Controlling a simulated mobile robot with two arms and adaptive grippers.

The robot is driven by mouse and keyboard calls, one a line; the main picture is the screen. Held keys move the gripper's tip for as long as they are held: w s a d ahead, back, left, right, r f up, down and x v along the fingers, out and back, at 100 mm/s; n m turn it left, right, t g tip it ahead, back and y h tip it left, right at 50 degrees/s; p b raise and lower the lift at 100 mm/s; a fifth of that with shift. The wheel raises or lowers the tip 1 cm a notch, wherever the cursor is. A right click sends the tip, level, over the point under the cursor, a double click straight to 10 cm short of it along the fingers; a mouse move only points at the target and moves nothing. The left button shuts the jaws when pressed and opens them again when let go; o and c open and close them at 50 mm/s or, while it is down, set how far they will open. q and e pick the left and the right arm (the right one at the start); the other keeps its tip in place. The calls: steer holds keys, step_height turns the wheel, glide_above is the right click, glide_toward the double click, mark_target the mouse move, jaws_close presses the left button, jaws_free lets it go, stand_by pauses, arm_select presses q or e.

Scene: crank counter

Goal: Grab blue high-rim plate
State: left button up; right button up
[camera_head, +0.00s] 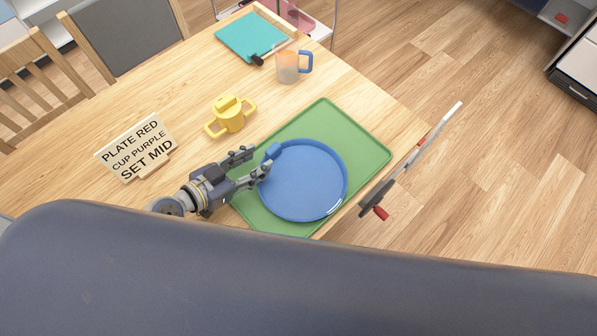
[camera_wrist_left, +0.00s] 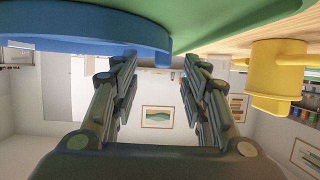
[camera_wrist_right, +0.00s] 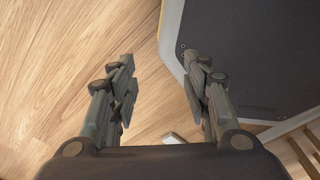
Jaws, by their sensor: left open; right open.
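The blue high-rim plate (camera_head: 303,180) lies on a green mat (camera_head: 325,115) near the table's edge. Its rim shows in the left wrist view (camera_wrist_left: 90,38), at the upper left. My left gripper (camera_head: 257,158) is open at the plate's left side, with one finger in front of or beside the rim near a small blue tab. My right gripper (camera_wrist_right: 165,62) is open and empty, away from the plate.
A yellow two-handled cup (camera_head: 231,115) stands beyond the left gripper. A lettered sign (camera_head: 137,147), an orange mug with blue handle (camera_head: 288,67) and a teal board (camera_head: 250,37) are on the table. A thin bar with red parts (camera_head: 405,170) stands by the right edge.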

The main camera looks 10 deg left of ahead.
mark_target(270, 150)
arm_select(q)
steer(key=shift+w+d+p, duration=0.5)
steer(key=shift+w+p, duration=0.1)
steer(key=shift+w, duration=0.3)
steer(key=p+x, duration=0.1)
steer(key=x, duration=0.2)
steer(key=shift+w, duration=0.15)
steer(key=shift+w+d+f, duration=0.1)
steer(key=shift+w, duration=0.05)
jaws_close()
arm_select(e)
steer(key=shift+w+a+r, duration=0.2)
steer(key=shift+w+r, duration=0.1)
steer(key=shift+r, duration=0.3)
steer(key=shift+w+a+r, duration=0.15)
steer(key=shift+w+r, duration=0.15)
steer(key=shift+r, duration=0.25)
